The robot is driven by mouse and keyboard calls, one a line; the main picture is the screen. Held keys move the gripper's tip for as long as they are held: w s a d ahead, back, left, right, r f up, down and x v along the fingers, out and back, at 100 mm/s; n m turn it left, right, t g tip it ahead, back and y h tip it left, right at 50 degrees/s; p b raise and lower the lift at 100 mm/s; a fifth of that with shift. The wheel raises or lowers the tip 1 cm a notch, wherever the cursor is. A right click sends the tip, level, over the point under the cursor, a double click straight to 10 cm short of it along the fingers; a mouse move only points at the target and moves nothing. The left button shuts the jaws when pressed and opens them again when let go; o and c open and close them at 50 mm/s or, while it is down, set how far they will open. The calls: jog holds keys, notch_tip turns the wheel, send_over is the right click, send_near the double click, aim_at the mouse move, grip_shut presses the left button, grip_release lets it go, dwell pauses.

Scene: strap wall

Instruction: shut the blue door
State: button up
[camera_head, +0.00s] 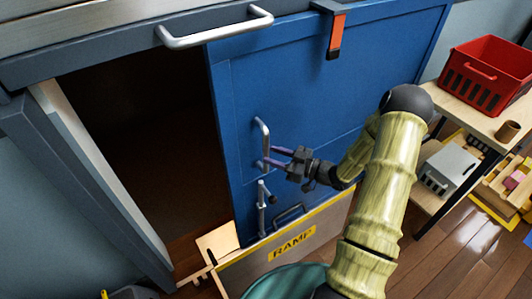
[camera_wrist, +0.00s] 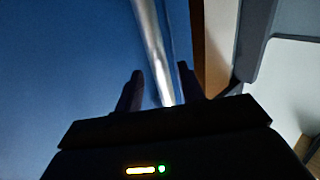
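The blue door (camera_head: 325,90) is a wide panel that stands open, with a dark opening (camera_head: 145,150) to its left. A vertical silver handle (camera_head: 262,134) is on the door near its left edge. My gripper (camera_head: 271,158) is at the lower part of this handle, reaching in from the right. In the wrist view, the silver handle (camera_wrist: 150,45) runs between my two fingertips (camera_wrist: 160,82), with the blue door behind. The fingers are apart, with gaps beside the bar. Whether either finger touches it I cannot tell.
An orange strap (camera_head: 335,37) hangs over the door's top. A horizontal silver bar (camera_head: 215,28) is above. A board marked RAMP (camera_head: 290,245) stands low in front. A shelf with a red crate (camera_head: 486,75) and grey box (camera_head: 448,168) is at right.

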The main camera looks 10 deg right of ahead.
aim_at(265, 153)
jog(key=x, duration=0.3)
jog(key=shift+w+a, duration=0.1)
grip_shut()
dwell(0.4)
